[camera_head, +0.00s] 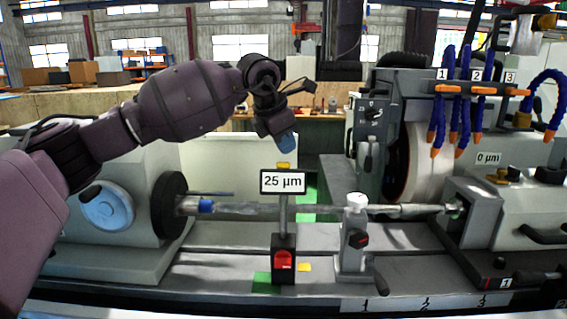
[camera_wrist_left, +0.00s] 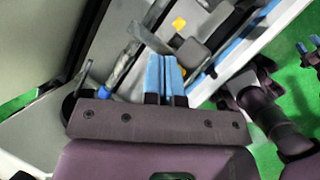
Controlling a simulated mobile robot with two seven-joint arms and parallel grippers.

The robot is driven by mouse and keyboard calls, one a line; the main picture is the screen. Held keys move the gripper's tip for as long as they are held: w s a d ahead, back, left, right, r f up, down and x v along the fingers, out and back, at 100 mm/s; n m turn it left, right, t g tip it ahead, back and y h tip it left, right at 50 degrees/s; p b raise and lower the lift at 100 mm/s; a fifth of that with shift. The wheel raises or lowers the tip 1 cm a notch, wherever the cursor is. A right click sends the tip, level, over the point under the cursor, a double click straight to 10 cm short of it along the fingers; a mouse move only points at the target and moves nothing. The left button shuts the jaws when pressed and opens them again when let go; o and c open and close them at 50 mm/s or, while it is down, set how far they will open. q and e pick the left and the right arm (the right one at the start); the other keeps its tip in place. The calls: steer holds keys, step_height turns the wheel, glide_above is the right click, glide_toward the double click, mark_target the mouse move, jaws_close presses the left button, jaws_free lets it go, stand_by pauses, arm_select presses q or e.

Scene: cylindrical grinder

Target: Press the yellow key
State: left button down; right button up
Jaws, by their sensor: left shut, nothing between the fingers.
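A small yellow piece (camera_head: 283,165), which looks like the yellow key, sits at the top edge of the white "25 µm" display (camera_head: 283,182). My left gripper (camera_head: 284,142) is shut and empty, its blue fingertips pointing down just above this piece, with a small gap in the picture. In the left wrist view the blue fingers (camera_wrist_left: 166,78) lie side by side. A yellow patch (camera_wrist_left: 178,23) shows beyond them; I cannot tell if it is the same piece. Blue tips (camera_wrist_left: 308,50) at that view's right edge may be my right gripper; its state is unclear.
The display stands on a post above a black base with a red switch (camera_head: 283,260). A second yellow patch (camera_head: 304,267) lies beside the base. A horizontal shaft (camera_head: 318,209) runs behind the post. A clamp stand (camera_head: 354,240) and grinding wheel (camera_head: 425,165) are to the right.

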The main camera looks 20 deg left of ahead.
steer(key=shift+w, duration=0.15)
steer(key=shift+w+a+r, duration=0.1)
steer(key=shift+w+r, duration=0.25)
steer(key=shift+w, duration=0.05)
steer(key=shift+s+f, duration=0.1)
steer(key=shift+s, duration=0.15)
steer(key=shift+s+f, duration=0.25)
steer(key=shift+s, duration=0.05)
arm_select(q)
steer(key=shift+f, duration=0.1)
arm_select(e)
steer(key=shift+w+r, duration=0.1)
steer(key=shift+w, duration=0.15)
arm_select(q)
steer(key=shift+s+f, duration=0.15)
steer(key=shift+f, duration=0.2)
arm_select(e)
steer(key=shift+w, duration=0.25)
steer(key=shift+s, duration=0.15)
arm_select(q)
steer(key=shift+f, duration=0.1)
arm_select(e)
steer(key=shift+s+f, duration=0.25)
steer(key=shift+s, duration=0.1)
